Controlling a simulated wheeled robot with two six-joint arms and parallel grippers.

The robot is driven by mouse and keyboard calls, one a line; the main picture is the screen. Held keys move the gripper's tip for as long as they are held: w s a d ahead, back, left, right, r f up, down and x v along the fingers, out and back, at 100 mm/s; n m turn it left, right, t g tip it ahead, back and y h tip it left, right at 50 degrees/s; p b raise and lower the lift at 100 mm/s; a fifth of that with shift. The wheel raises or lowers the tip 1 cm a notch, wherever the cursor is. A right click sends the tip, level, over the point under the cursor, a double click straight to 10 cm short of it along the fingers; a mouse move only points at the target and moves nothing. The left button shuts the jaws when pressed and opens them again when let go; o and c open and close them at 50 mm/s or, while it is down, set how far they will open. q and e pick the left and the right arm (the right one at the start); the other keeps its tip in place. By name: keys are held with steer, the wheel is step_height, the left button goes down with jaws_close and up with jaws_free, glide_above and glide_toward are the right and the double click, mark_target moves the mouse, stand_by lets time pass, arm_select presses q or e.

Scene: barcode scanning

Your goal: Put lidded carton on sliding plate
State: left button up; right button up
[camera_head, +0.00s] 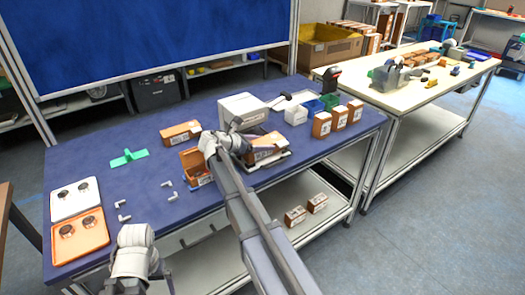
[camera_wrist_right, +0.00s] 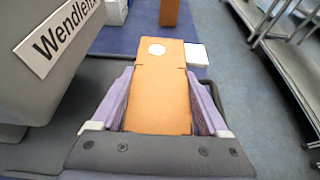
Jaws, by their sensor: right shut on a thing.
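The lidded carton (camera_head: 268,147) is orange-brown with a pale label on its side. It is at the sliding plate (camera_head: 284,157), a pale plate in front of the white machine; I cannot tell whether its underside rests fully on it. My right gripper (camera_head: 246,146) is shut on the carton. In the right wrist view the carton (camera_wrist_right: 158,95) lies between both purple-sided fingers (camera_wrist_right: 160,112), with a round white sticker near its far end. A white piece (camera_wrist_right: 197,53), perhaps the plate, shows beside that end. My left gripper (camera_head: 137,285) is at the bottom edge, its fingers unclear.
A closed carton (camera_head: 181,132) and an open box (camera_head: 194,166) lie to the left. Several cartons (camera_head: 338,119) stand to the right. Trays (camera_head: 80,236) sit at the left end.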

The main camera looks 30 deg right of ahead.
steer(key=shift+f, duration=0.55)
arm_select(q)
steer(key=shift+f, duration=0.4)
arm_select(e)
steer(key=shift+r, duration=0.15)
arm_select(q)
steer(key=shift+f, duration=0.15)
arm_select(e)
steer(key=o, duration=1.2)
steer(key=shift+o, duration=0.2)
steer(key=shift+r, duration=0.15)
steer(key=p+v, duration=0.4)
steer(key=v, duration=0.6)
steer(key=shift+a, duration=0.2)
arm_select(q)
steer(key=shift+r+p, duration=0.3)
steer(key=shift+r, duration=2.15)
arm_select(e)
steer(key=shift+s+a+r, duration=0.1)
steer(key=shift+a+r, duration=0.1)
steer(key=shift+a, duration=0.5)
